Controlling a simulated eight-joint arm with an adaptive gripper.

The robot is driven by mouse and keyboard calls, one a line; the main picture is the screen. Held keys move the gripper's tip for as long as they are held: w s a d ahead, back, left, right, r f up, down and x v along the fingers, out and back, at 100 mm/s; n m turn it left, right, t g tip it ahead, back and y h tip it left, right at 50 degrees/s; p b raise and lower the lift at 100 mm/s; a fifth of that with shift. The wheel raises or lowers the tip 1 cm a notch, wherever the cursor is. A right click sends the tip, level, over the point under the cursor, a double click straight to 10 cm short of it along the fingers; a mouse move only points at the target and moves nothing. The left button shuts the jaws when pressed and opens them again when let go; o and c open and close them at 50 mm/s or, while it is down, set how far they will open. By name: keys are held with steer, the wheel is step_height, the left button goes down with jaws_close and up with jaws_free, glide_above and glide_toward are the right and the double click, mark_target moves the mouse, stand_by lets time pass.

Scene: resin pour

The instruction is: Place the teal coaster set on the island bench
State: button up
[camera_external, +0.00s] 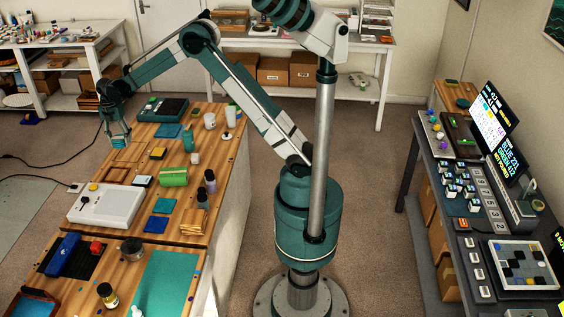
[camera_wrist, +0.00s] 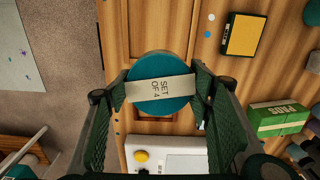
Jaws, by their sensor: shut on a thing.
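The teal coaster set (camera_wrist: 150,105) is a round stack with a pale paper band reading "SET OF 4", seen in the wrist view. My gripper (camera_wrist: 160,88) is shut on it, with a dark green finger at each side. In the external view my gripper (camera_external: 118,140) is low over the far left edge of the wooden island bench (camera_external: 222,155); the coaster set is hard to make out there. In the wrist view the bench (camera_wrist: 262,80) lies beneath the set. Whether the set touches the bench cannot be told.
Thin wooden frames (camera_external: 125,157) lie on the bench near my gripper. A white device with a yellow button (camera_external: 105,205), a green pads pack (camera_external: 173,176) and a yellow-topped block (camera_wrist: 242,35) are nearby. Floor (camera_wrist: 55,75) shows beyond the bench's left edge.

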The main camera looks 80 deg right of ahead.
steer(key=a+n, duration=0.1)
steer(key=a, duration=0.7)
steer(key=s+a+n, duration=0.1)
steer(key=a, duration=0.6)
steer(key=s+a+n, duration=0.1)
steer(key=a, duration=0.7)
steer(key=shift+s+a+r+n+b, duration=0.1)
steer(key=shift+a+r+n+b, duration=0.2)
steer(key=shift+r+b, duration=0.1)
steer(key=s+a+n+b, duration=0.1)
steer(key=s+a+n, duration=0.2)
steer(key=s+a, duration=0.75)
steer(key=s+a+n, duration=0.2)
steer(key=s+a, duration=0.4)
steer(key=a, duration=1)
steer(key=s+a+n+b, duration=0.1)
steer(key=s+a+n, duration=0.2)
steer(key=s+a, duration=0.75)
steer(key=s+a+n, duration=0.4)
steer(key=s+a, duration=0.9)
steer(key=s, duration=0.3)
steer(key=shift+a+f+t, duration=0.25)
steer(key=shift+f+t, duration=0.1)
steer(key=shift+t, duration=0.05)
steer(key=shift+f, duration=0.1)
steer(key=b, duration=0.1)
glide_above(161, 293)
steer(key=shift+f, duration=3.05)
steer(key=shift+s, duration=0.1)
